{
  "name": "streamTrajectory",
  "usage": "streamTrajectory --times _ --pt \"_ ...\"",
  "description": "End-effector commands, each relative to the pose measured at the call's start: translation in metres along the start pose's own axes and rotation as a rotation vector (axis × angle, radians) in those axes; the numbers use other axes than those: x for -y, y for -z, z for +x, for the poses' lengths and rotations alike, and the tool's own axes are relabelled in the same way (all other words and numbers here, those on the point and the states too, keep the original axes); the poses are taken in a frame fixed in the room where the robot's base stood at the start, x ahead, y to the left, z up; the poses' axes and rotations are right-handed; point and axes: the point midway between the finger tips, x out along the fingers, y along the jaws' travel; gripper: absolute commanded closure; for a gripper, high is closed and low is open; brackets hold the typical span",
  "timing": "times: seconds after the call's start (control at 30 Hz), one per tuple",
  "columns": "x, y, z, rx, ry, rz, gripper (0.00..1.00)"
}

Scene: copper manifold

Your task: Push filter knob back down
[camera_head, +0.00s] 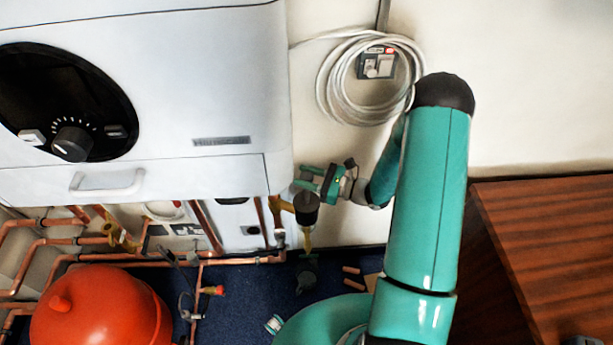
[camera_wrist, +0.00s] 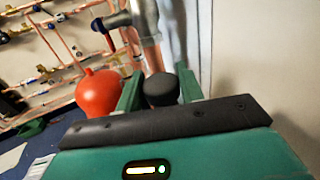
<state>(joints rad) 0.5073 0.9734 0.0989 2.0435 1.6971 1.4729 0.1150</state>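The black filter knob (camera_wrist: 161,90) shows between my two teal fingers in the wrist view, close to the right one; I cannot make out firm contact. My gripper (camera_wrist: 160,88) looks open, its fingers set wide on either side of the knob. In the head view my gripper (camera_head: 314,180) reaches in from the right at the top of the filter (camera_head: 306,208). The filter has a dark upper part, with brass-coloured piping beside and below it. My fingers partly hide the knob's top there.
A white boiler (camera_head: 215,80) hangs just above left. Copper pipes (camera_head: 230,262) run along the wall, with a red tank (camera_head: 100,310) below. A coiled white cable (camera_head: 335,95) hangs on the wall. A wooden cabinet (camera_head: 550,235) stands at the right.

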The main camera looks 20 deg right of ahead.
Motion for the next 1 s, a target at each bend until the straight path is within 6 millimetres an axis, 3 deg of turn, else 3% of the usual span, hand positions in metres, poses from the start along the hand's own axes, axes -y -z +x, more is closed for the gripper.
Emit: streamTrajectory --times 0.03,0.17,0.2,0.37,0.8,1.0 --pt "0.000 0.000 0.000 0.000 0.000 0.000 0.73" --pt "0.000 0.000 0.000 0.000 0.001 0.000 0.99" --pt "0.000 0.000 0.000 0.000 0.001 0.000 1.00" --pt "0.000 0.006 -0.001 0.000 0.001 0.001 1.00" --pt "0.001 0.077 -0.001 0.000 0.003 0.002 1.00" --pt "0.001 0.087 -0.001 -0.002 0.003 0.000 1.00"
